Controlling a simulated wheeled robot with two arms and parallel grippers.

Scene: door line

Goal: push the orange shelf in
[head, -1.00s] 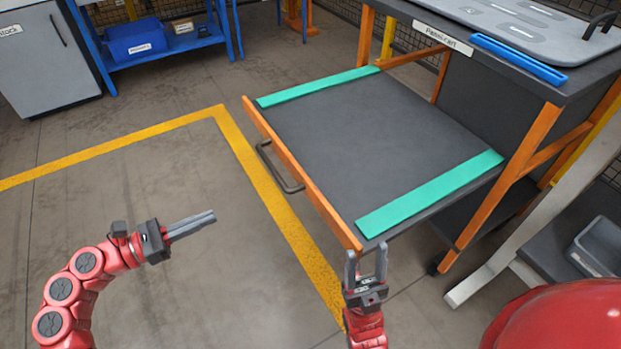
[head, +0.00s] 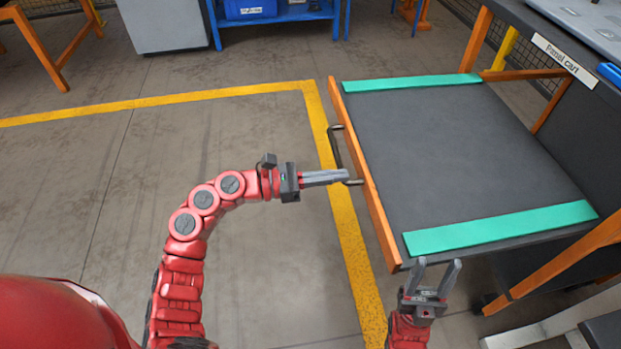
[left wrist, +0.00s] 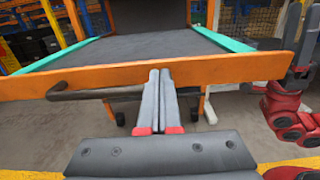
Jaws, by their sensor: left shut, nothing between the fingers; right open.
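The orange shelf (head: 460,160) is pulled out of the panel cart (head: 562,58). It has a grey top, green strips at two sides, an orange front board (head: 362,175) and a dark bar handle (head: 337,150). In the head view my left gripper (head: 346,175) is shut and empty, its tips at the near end of the handle. In the left wrist view the shut fingers (left wrist: 158,75) point at the orange front board, beside the handle (left wrist: 95,92); I cannot tell if they touch. My right gripper (head: 440,268) is open and empty, just off the shelf's near front corner.
A yellow floor line (head: 345,220) runs under the shelf's front. A blue rack (head: 275,25) and a grey cabinet (head: 165,22) stand at the back. The floor left of the shelf is clear.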

